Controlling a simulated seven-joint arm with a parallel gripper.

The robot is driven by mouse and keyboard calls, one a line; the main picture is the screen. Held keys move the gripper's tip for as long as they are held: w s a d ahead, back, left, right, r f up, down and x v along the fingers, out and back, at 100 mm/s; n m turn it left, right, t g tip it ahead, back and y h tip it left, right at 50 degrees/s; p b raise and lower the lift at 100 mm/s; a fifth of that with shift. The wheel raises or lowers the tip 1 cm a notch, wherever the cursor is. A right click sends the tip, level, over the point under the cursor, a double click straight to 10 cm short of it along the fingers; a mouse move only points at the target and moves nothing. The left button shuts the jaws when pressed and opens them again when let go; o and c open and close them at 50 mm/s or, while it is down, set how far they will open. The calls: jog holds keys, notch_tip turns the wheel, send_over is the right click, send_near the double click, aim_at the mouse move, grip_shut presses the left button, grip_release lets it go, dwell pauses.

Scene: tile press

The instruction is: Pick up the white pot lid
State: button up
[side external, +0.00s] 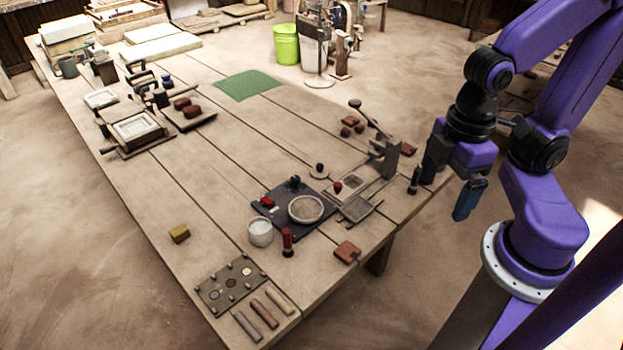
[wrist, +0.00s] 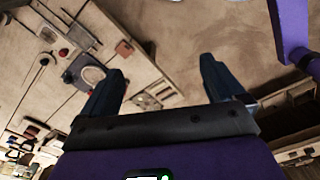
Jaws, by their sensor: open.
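The pot lid appears to be the small pale disc with a dark knob (side external: 319,172), lying on the table behind the dark board in the side view. A white round pot (side external: 260,233) stands at the board's front left corner. My gripper (side external: 450,185) hangs beyond the table's right edge, to the right of the lid and well apart from it. In the wrist view my gripper (wrist: 162,82) shows two spread dark fingers with nothing between them. I cannot pick out the lid with certainty in the wrist view.
The dark board (side external: 278,222) holds a round dish (side external: 305,208). An upright metal bracket (side external: 388,158) and a dark bottle (side external: 414,181) stand between my gripper and the lid. A red-handled tool (side external: 287,243) stands by the pot. The table's middle is mostly clear.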

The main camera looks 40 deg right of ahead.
jog(key=w+a+m, duration=0.4)
jog(key=w+m, duration=0.2)
jog(key=w, duration=0.9)
jog(key=m+t+h, duration=0.1)
jog(key=m+h, duration=0.1)
jog(key=m, duration=1.3)
send_over(320, 165)
jog(key=s+a, duration=0.2)
notch_tip(320, 165, down, 15)
jog(key=f, duration=0.5)
jog(key=w+d+f, duration=0.1)
jog(key=f, duration=0.5)
jog(key=w+d+f, duration=0.1)
jog(key=f, duration=0.4)
jog(key=shift+f, duration=0.3)
jog(key=c, duration=1.1)
